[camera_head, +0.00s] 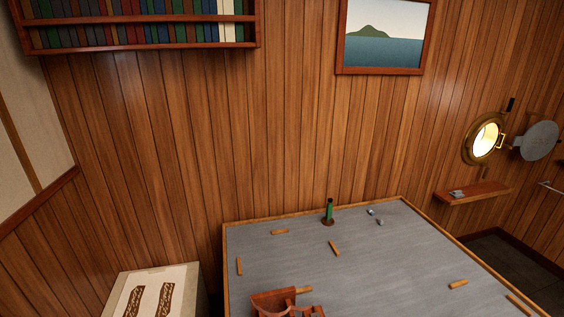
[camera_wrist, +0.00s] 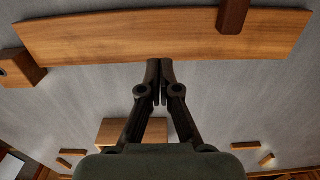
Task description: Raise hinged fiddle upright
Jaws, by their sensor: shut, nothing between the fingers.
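My gripper (camera_wrist: 160,72) is shut and empty in the wrist view, above a grey surface (camera_wrist: 75,95). A long, light-brown wooden board (camera_wrist: 120,38), probably the hinged fiddle, crosses the top of that view. My fingertips appear close to the board's lower edge in the picture; I cannot tell whether they touch it. No hinge is clearly visible, and the board's tilt is unclear. A dark brown bar (camera_wrist: 233,14) overlaps the board's upper edge at the right. A wooden block (camera_wrist: 112,128) is partly hidden behind my fingers. My gripper is not identifiable in the head view.
The grey table (camera_head: 300,258) has a wooden rim and several scattered wooden strips (camera_head: 334,248). A green bottle (camera_head: 329,209) stands near its back edge, beside small grey pieces (camera_head: 380,222). Reddish-brown wooden parts (camera_head: 272,303) are at the bottom. A pale box (camera_head: 183,275) stands left.

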